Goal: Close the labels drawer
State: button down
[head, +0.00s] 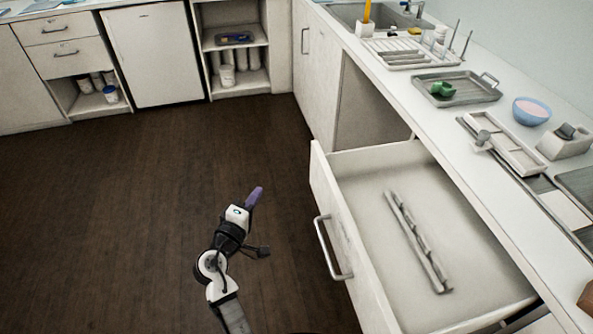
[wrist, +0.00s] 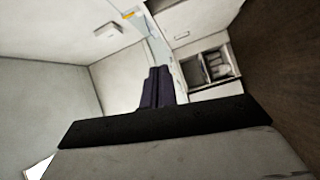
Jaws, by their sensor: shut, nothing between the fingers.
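The labels drawer seems to be the white drawer (head: 318,166) pulled far out under the right counter in the head view; no label can be read. It has a metal bar handle (head: 331,249) on its front. Inside lies a long pale strip-like item (head: 418,243). My gripper (head: 256,194) is shut and empty, over the floor to the left of the drawer front, apart from the handle. In the wrist view its dark purple fingers (wrist: 158,88) are together, pointing toward pale surfaces and cabinets; the drawer cannot be made out there for sure.
The right counter (head: 425,105) carries a grey tray (head: 470,95) with a green item, a blue bowl (head: 531,112) and a white scale-like device (head: 565,142). An open bay (head: 372,110) lies beyond the drawer. The dark floor (head: 130,190) on the left is clear.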

jog(key=s+d+f+g+h, duration=0.1)
jog(key=d+f+h, duration=0.2)
jog(key=d, duration=0.1)
jog(key=p, duration=0.4)
send_near(314, 173)
jog(key=w+a, duration=0.1)
jog(key=w, duration=0.3)
jog(key=d, duration=0.2)
jog(key=w+d+p, duration=0.1)
jog(key=shift+r, duration=0.25)
jog(key=shift+d+f, duration=0.15)
jog(key=shift+d, duration=0.1)
jog(key=shift+w, duration=0.1)
